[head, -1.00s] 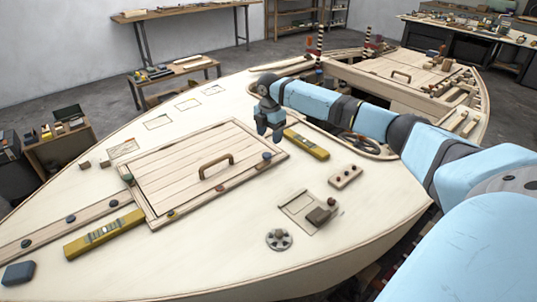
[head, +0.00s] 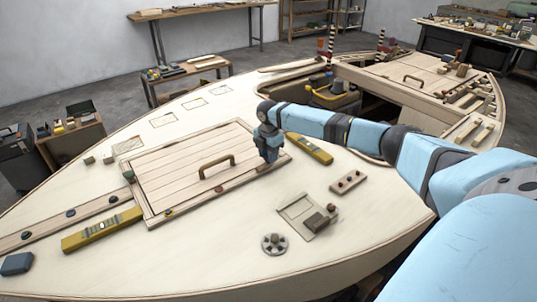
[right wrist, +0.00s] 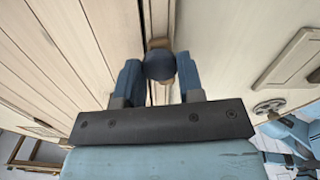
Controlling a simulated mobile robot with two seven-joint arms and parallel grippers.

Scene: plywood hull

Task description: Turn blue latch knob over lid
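The blue latch knob (right wrist: 160,65) shows in the right wrist view between the two fingers of my right gripper (right wrist: 160,78). No gap shows between the knob and either finger. In the head view my right gripper (head: 270,157) points down at the right corner of the plank lid (head: 185,160) and hides the knob. The lid lies flat in its frame, with a brown bar handle (head: 217,167) on it. Which way the latch under the knob points is hidden. My left gripper is not in view.
A yellow level (head: 309,149) lies just right of my right gripper, and another (head: 102,229) lies left of the lid. A grey round fitting (head: 275,244) and a drilled wooden block (head: 348,182) are on the deck nearer me. A dark green knob (head: 128,176) is at the lid's left corner.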

